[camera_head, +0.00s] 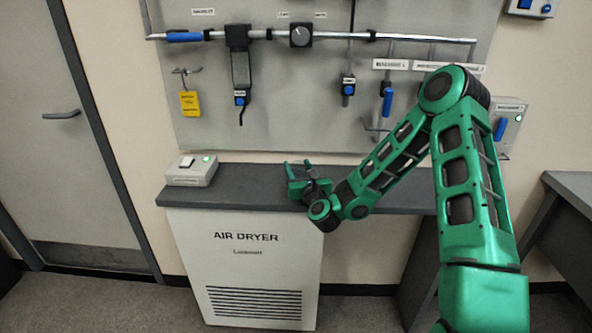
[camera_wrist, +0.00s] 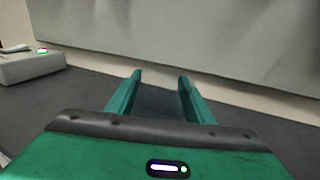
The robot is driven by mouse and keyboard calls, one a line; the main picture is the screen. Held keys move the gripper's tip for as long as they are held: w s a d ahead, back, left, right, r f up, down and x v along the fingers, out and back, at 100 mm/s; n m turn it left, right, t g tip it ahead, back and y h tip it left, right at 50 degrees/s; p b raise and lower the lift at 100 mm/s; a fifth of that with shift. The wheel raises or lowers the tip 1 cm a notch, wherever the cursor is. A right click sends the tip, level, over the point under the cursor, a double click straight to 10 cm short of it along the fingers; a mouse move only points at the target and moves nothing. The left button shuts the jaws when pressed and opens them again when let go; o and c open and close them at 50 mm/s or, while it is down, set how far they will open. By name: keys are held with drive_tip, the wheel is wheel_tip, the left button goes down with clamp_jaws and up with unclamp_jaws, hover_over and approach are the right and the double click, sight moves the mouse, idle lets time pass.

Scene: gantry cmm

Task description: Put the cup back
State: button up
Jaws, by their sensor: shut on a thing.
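My gripper (camera_head: 298,168) is low over the dark grey counter above the air dryer, a little right of its middle. In the wrist view my two green fingers (camera_wrist: 158,82) stand apart, shut on a dark thing (camera_wrist: 158,101) that hardly stands out from the counter. I cannot tell its shape or whether it is the cup. No cup can be clearly made out in either view.
A white box (camera_head: 193,171) with a green light stands at the left end of the counter (camera_head: 250,182). Behind is a grey panel with a rail (camera_head: 400,37) and hanging tools, including a yellow tag (camera_head: 190,104). A dark desk (camera_head: 575,225) is at right.

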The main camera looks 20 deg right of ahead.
idle(0.3)
drive_tip(key=o, duration=1.1)
drive_tip(key=shift+f, duration=0.1)
drive_tip(key=shift+s+a, duration=0.15)
drive_tip(key=shift+s, duration=0.4)
drive_tip(key=s, duration=1.1)
drive_tip(key=shift+d, duration=0.2)
